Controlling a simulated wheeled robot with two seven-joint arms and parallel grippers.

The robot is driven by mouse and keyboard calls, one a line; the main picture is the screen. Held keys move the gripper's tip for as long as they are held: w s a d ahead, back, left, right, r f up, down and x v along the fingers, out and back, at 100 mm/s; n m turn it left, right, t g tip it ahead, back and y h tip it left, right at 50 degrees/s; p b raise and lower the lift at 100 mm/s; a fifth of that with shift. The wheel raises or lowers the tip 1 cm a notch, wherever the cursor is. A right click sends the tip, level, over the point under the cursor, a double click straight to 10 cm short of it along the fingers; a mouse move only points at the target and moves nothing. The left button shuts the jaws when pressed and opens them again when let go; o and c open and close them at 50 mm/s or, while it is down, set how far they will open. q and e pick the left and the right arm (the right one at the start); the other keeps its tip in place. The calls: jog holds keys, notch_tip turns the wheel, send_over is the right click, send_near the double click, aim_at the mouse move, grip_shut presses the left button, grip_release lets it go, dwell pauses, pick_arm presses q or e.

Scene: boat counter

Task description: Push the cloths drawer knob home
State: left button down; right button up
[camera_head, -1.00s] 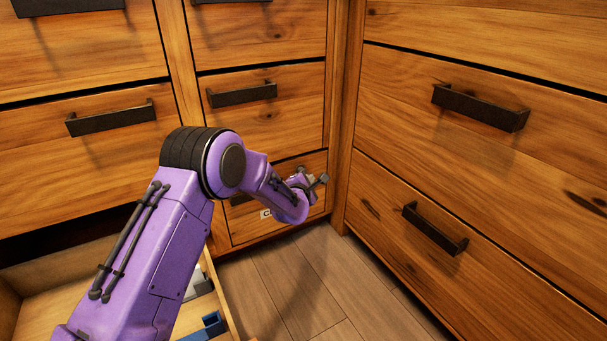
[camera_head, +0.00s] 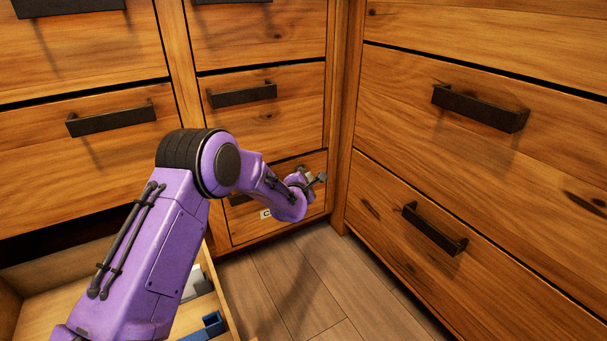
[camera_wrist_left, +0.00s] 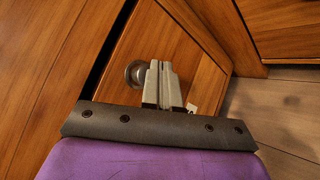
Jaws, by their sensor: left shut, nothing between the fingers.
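The drawer with the partly hidden label starting with "C" (camera_head: 265,214) is the small lowest one in the middle column. Its wooden front (camera_head: 250,233) is partly covered by my left arm in the head view. In the left wrist view a round dark metal knob (camera_wrist_left: 134,73) shows on this front, just left of my left gripper (camera_wrist_left: 163,68). The gripper is shut and empty, its tips close to the knob; I cannot tell if they touch. The left gripper (camera_head: 318,179) also shows in the head view, in front of the drawer. My right gripper is not in view.
An open drawer (camera_head: 232,312) stands at lower left under my left arm, with a blue item (camera_head: 205,327) inside. Bar-handled drawers (camera_head: 480,107) form the right side of the corner. The wooden floor (camera_head: 300,280) between them is clear.

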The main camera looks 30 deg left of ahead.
pick_arm(q)
jog(key=shift+w+a, duration=0.3)
jog(key=shift+a, duration=0.25)
jog(key=shift+w+a, duration=0.3)
jog(key=shift+a, duration=0.2)
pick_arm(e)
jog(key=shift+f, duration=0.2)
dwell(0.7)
pick_arm(q)
jog(key=shift+w+a+r, duration=0.15)
jog(key=shift+a, duration=0.2)
jog(key=shift+w+a+r, duration=0.1)
jog(key=shift+a, duration=0.25)
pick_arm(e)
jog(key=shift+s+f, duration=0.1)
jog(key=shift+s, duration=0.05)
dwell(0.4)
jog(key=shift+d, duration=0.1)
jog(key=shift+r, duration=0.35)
pick_arm(q)
jog(key=d, duration=0.1)
jog(key=s+d+p, duration=0.1)
jog(key=s+d, duration=0.1)
jog(key=shift+s+d+f, duration=0.1)
jog(key=shift+d+f, duration=0.1)
jog(key=shift+f, duration=0.05)
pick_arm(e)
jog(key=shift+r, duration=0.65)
